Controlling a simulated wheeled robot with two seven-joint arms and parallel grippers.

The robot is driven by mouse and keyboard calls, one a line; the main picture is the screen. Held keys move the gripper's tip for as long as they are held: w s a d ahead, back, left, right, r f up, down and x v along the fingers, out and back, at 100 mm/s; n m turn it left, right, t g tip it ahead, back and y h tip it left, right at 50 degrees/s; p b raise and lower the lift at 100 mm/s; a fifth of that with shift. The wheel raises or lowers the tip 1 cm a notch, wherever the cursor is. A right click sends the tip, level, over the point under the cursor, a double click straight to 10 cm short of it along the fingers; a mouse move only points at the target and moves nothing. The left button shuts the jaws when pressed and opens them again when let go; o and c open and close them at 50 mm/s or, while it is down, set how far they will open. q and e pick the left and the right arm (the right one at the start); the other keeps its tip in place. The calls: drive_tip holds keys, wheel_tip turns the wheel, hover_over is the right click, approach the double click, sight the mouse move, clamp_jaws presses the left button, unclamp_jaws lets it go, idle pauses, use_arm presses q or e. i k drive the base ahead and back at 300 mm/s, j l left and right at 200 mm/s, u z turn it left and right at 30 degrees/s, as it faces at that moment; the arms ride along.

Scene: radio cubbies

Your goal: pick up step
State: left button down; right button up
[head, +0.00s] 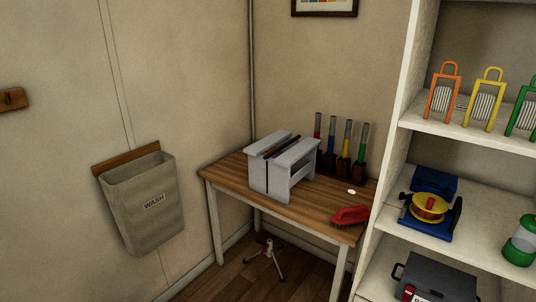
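A grey step (296,153) stands upright on a wooden table (228,177) in the corner of the room. It looks like a small stool with a two-part top, a dark slot or strip running between the parts, and side panels as legs. The table surface under it and its far side are hidden. Neither of my grippers is in view, so nothing shows of what they hold.
A red brush (350,215) and a small white item (351,191) lie right of the step. Several coloured-handled tools stand behind it. A white shelf (404,70) borders the table's right; a wash bag (150,213) hangs left. A small tripod (268,255) stands below.

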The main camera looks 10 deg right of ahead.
sight(269, 174)
drive_tip(key=i+j, duration=0.8)
drive_tip(key=i, duration=0.25)
drive_tip(key=l+z, duration=0.05)
